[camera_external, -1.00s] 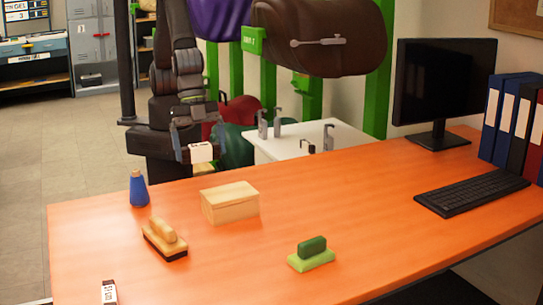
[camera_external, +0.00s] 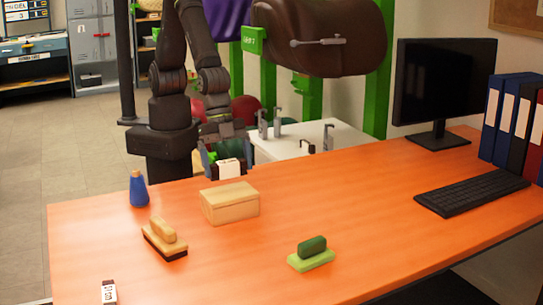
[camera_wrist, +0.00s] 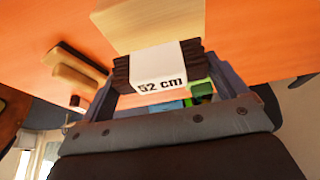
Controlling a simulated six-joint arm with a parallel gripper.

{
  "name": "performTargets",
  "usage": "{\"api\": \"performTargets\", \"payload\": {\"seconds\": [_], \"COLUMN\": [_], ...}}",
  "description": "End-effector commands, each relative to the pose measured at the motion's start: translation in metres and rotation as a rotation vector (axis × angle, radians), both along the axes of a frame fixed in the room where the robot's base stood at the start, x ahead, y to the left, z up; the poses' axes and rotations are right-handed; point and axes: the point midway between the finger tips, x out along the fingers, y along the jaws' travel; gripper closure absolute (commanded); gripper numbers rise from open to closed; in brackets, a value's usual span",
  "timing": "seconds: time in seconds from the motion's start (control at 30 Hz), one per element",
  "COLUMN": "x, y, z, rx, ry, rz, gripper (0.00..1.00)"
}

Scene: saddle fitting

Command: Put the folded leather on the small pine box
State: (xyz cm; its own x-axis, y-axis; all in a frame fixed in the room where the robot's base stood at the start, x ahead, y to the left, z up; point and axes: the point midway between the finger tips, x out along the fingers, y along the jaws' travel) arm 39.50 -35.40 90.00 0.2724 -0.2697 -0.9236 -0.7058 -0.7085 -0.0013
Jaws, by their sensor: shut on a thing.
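The folded leather (camera_external: 229,168) is a dark, narrow bundle with a white band. In the wrist view the band on the leather (camera_wrist: 162,68) reads "52 cm". My gripper (camera_external: 228,171) is shut on it, one finger at each end, and it also shows in the wrist view (camera_wrist: 168,74). The small pine box (camera_external: 231,204) stands closed on the orange table, with a flat, bare lid. The leather is held above and behind the box in the outside view, apart from it. The box also shows beyond the leather in the wrist view (camera_wrist: 140,22).
On the orange table (camera_external: 330,210), a blue bottle (camera_external: 138,190) and a wooden brush (camera_external: 165,238) stand left of the box. A green brush (camera_external: 312,254) is front right. Another labelled dark piece (camera_external: 109,292) lies at the front left. A keyboard (camera_external: 472,190) and monitor are farther right.

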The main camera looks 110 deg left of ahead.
Motion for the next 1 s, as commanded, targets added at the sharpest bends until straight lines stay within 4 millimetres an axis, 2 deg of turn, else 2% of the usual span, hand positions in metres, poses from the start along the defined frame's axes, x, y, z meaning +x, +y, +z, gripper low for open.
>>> {"api": "performTargets", "payload": {"seconds": [0.37,0.73,0.77,0.8,1.0], "x": [0.001,0.001,0.001,0.001,0.001], "y": [0.001,0.000,0.000,0.000,0.000], "z": [-0.040,-0.044,-0.044,-0.044,-0.044], "rx": [0.002,0.001,0.001,0.001,0.001], "ry": [0.002,0.000,0.000,0.000,0.000], "rz": [-0.001,-0.001,-0.001,-0.001,-0.001], "gripper": [0.36,0.36,0.07,0.00,0.00]}}
